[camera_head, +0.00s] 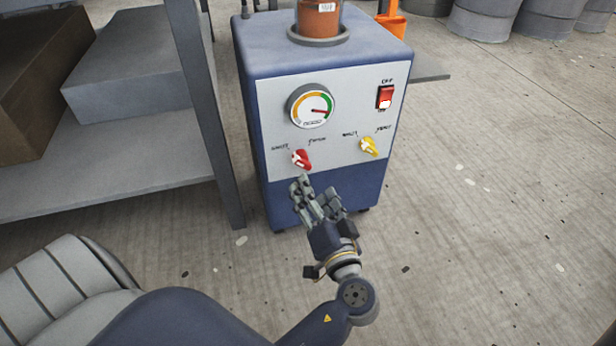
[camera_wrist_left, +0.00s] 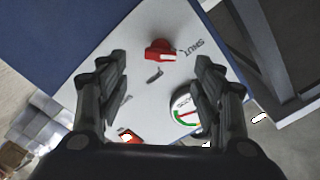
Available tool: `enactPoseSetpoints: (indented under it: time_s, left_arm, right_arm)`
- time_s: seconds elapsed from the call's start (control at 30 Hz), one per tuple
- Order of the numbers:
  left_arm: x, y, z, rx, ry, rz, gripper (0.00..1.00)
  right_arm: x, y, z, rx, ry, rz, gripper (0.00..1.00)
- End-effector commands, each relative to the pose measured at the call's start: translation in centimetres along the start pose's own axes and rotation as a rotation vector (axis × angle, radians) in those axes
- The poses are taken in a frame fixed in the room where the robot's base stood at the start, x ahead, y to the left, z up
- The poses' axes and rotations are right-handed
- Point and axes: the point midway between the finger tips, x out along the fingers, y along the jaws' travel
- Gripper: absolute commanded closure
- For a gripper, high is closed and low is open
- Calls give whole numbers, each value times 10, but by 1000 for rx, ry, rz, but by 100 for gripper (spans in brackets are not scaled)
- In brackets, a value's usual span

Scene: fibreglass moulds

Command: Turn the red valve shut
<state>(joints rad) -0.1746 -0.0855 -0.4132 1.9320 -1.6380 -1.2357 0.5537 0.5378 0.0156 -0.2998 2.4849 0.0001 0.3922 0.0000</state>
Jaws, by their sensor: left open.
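The red valve (camera_head: 300,159) is a small knob with a white mark, low on the pale front panel (camera_head: 270,140) of a blue machine, below a round gauge (camera_head: 311,106). In the wrist view the red valve (camera_wrist_left: 160,51) lies beyond the fingertips, roughly midway across the gap between them, with the word SHUT to its right. My left gripper (camera_head: 314,188) is open and empty, just below and in front of the valve in the head view. Its fingers (camera_wrist_left: 160,68) appear apart from the knob. My right gripper is not in view.
A yellow valve (camera_head: 369,147) sits right of the red one, below a red switch (camera_head: 385,97). A grey shelf (camera_head: 115,160) with its upright stands close on the left. Grey drums (camera_head: 485,18) stand at the back right. The floor to the right is clear.

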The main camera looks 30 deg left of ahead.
Motion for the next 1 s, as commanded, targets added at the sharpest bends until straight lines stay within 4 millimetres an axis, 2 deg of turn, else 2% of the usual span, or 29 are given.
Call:
enactPoseSetpoints:
  time_s: [0.1,0.3,0.87,1.0]
  left_arm:
    - [-21,0,1,0,-2,2,40]
    - [-38,0,0,-1,0,0,40]
    - [-39,0,-1,-1,2,3,40]
    - [-36,8,-15,-6,40,88,40]
  right_arm:
    - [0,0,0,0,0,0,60]
    - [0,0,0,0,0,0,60]
    - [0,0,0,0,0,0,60]
    - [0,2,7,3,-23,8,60]
